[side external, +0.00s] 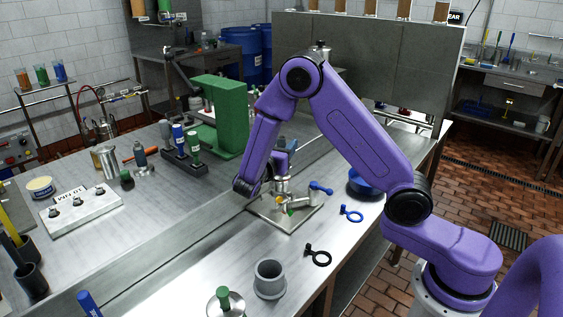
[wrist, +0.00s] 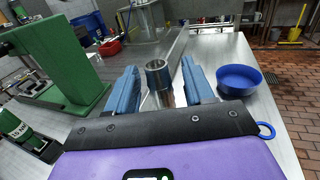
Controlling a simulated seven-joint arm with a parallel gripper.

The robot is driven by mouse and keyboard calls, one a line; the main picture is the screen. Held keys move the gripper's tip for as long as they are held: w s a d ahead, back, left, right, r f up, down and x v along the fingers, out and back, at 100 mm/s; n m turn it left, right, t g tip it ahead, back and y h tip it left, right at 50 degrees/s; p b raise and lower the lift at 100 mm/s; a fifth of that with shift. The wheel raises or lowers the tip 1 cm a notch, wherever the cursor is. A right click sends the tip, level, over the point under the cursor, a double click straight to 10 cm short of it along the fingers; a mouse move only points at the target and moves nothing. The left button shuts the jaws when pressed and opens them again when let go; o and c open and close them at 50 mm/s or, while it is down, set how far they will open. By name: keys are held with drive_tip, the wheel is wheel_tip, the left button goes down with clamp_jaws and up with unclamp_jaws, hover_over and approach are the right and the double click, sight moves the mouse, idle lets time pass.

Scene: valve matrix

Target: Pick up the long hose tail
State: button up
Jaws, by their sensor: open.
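My gripper (wrist: 162,80) is open, with its two blue jaws on either side of an upright metal fitting (wrist: 158,75) with a ribbed, open top. The fitting looks like a hose tail, but I cannot tell whether it is the long one. I cannot tell whether either jaw touches it; its lower end is hidden behind my gripper's dark edge. In the side external view my gripper (side external: 287,143) is partly hidden by my arm. Below it a valve assembly (side external: 283,202) with a blue lever sits on a flat plate (side external: 262,215).
A green press (wrist: 60,60) stands left of my gripper; a blue bowl (wrist: 240,80) sits to the right. A blue ring (side external: 352,214), a black ring (side external: 318,257) and a grey flanged cup (side external: 269,277) lie on the near bench. A steel vessel (wrist: 147,18) stands farther back.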

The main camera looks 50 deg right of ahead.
clamp_jaws()
